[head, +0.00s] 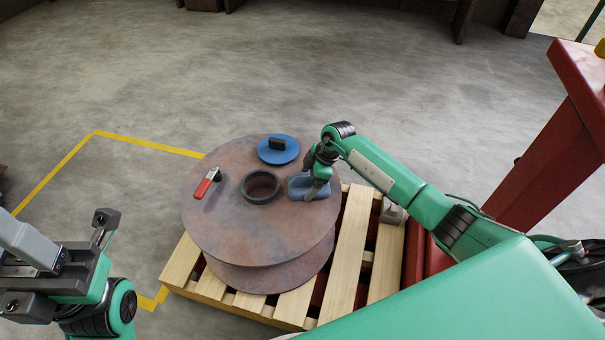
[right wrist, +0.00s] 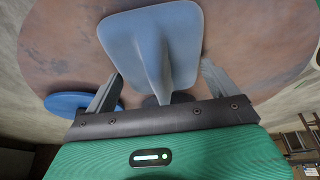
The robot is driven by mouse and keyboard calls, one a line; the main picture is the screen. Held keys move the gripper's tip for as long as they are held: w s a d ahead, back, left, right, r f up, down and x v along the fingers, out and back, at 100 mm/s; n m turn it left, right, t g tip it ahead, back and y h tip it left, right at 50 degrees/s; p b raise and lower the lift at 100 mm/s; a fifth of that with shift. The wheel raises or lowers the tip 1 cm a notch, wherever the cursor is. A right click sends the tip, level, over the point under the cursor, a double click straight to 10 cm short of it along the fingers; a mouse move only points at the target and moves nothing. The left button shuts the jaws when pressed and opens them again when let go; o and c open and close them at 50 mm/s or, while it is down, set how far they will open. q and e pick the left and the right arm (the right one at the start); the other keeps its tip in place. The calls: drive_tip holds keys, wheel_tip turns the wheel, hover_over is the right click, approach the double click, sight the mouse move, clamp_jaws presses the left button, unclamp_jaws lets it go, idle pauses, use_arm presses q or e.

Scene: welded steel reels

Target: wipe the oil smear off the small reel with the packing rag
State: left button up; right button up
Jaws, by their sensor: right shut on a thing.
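The small reel (head: 230,225) is a rusty brown steel spool lying flat, its round upper flange facing up. My right gripper (head: 318,176) is shut on the packing rag (head: 308,188), a blue-grey square pad with a raised ridge. The rag is at the right part of the upper flange; I cannot tell whether it touches. The right wrist view shows the rag (right wrist: 180,35) in front of the fingers, with the flange (right wrist: 70,40) behind. I see no clear oil smear; it may be under the rag. My left gripper (head: 30,265) is at the lower left, away from the reel, its jaws unclear.
On the flange are a dark ring (head: 247,187), a red-handled clamp (head: 206,184) and a blue disc (head: 278,155) with a black knob. The reel rests on a wooden pallet (head: 345,265). A small grey block (head: 391,212) and a red post (head: 545,165) stand at right.

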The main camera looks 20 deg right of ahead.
sight(324, 188)
drive_tip(key=shift+s+d+p, duration=0.3)
drive_tip(key=shift+s+d, duration=0.15)
drive_tip(key=shift+d, duration=0.15)
drive_tip(key=s+d+p, duration=0.2)
drive_tip(key=shift+d+p, duration=0.35)
drive_tip(key=shift+d, duration=0.05)
drive_tip(key=shift+s+d, duration=0.2)
drive_tip(key=shift+f, duration=0.15)
wheel_tip(324, 188, up, 6)
drive_tip(key=p, duration=0.7)
drive_tip(key=shift+p, duration=0.3)
